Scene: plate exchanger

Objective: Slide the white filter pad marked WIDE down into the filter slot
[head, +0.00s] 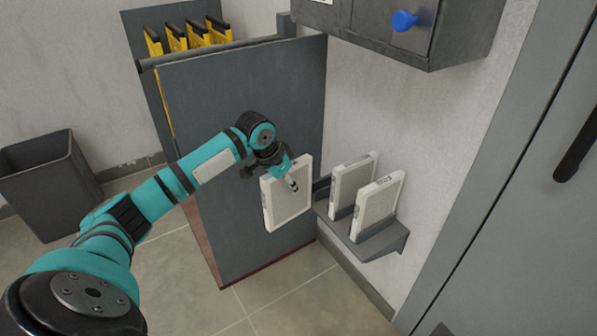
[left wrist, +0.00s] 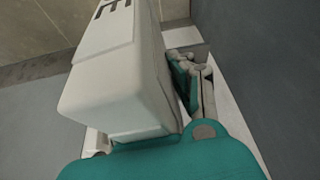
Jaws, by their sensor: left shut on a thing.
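My left gripper (head: 292,184) is shut on a white filter pad (head: 287,210) and holds it upright, slightly tilted, in front of the large grey plate. In the left wrist view the held pad (left wrist: 115,90) fills the middle, with a dark letter E showing at the top; the rest of its marking is out of frame. Two more white pads, a nearer one (head: 380,206) and a farther one (head: 352,187), stand on a grey wall shelf (head: 385,242) to the right. I cannot clearly make out the filter slot. My right gripper is not in view.
The large grey plate (head: 240,110) stands behind the arm, with several yellow-edged plates (head: 188,38) beyond it. A grey box with a blue knob (head: 404,20) hangs on the wall above. A dark bin (head: 50,185) stands at left. The tiled floor in front is clear.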

